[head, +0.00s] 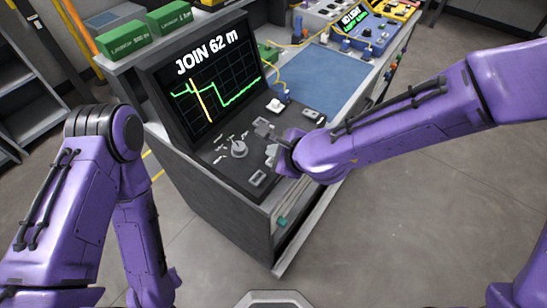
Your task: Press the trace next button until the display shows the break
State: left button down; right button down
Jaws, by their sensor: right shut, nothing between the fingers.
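The display (212,80) stands upright on the dark console. It reads "JOIN 62 m" above a green trace that drops near the middle, with an orange vertical line at the left. The console's control panel (225,165) has a round knob (238,149) and several small keys. My right gripper (273,158) is shut and empty at the panel's right edge, low over the controls. The trace next button cannot be told apart; my right wrist hides part of the panel. My left arm hangs at the left, and its gripper is not clearly visible.
A blue mat (331,80) lies on the bench behind the console. Green boxes (124,39) stand on a ledge at the back left. A meter reading "NO LIGHT" (352,20) and yellow cables are at the back right. The floor to the right is clear.

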dwell(0.8)
jog(key=shift+f, duration=0.45)
jog(key=shift+f+b, duration=0.45)
dwell(0.5)
jog(key=shift+r, duration=0.1)
jog(key=shift+r+p, duration=0.8)
jog(key=shift+p, duration=0.2)
notch_tip(320, 180, up, 5)
jog(key=p, duration=0.5)
jog(key=shift+r+p, duration=0.1)
jog(key=shift+p, duration=0.2)
